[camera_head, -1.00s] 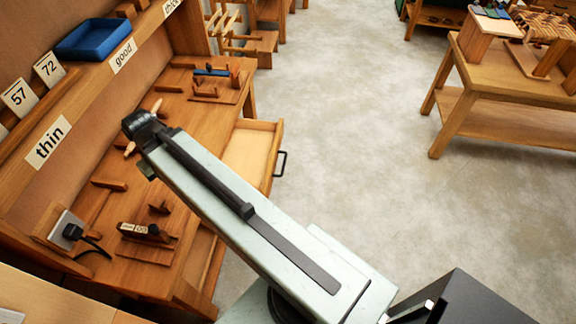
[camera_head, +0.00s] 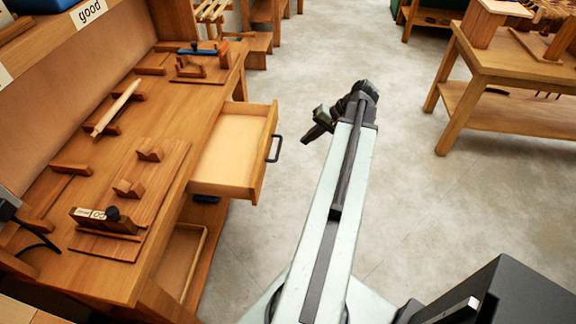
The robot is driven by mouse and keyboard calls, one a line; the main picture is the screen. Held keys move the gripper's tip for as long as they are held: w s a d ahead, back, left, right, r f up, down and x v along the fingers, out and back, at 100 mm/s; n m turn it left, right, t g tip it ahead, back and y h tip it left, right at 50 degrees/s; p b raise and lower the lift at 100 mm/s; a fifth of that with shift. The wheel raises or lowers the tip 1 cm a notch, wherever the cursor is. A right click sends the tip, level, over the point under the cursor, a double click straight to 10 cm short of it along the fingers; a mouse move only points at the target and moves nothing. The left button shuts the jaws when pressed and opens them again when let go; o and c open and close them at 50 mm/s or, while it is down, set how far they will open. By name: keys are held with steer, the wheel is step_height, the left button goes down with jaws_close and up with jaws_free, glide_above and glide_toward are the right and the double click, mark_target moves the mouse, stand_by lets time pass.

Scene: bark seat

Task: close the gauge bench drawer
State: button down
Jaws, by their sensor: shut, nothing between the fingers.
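The gauge bench (camera_head: 195,130) stands on the left. Its drawer (camera_head: 233,150) is pulled out to the right, over the floor, and looks empty inside. A dark bar handle (camera_head: 275,147) is on the drawer's front. My gripper (camera_head: 311,134) is at the end of my pale green arm, to the right of the handle and apart from it. It is small and dark here, shut and holding nothing. Nothing hides the drawer front or the handle.
A gauge block labelled "60" (camera_head: 104,221) and a wooden rod (camera_head: 117,106) lie on the bench top. A lower compartment (camera_head: 181,262) lies under the bench. Another wooden table (camera_head: 510,62) stands at the right. The grey floor between is clear.

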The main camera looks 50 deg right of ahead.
steer(key=b+x, duration=0.8)
steer(key=x, duration=0.3)
steer(key=shift+w+d+f+m+t, duration=0.15)
steer(key=shift+w+d+m+t, duration=0.15)
steer(key=shift+w, duration=0.2)
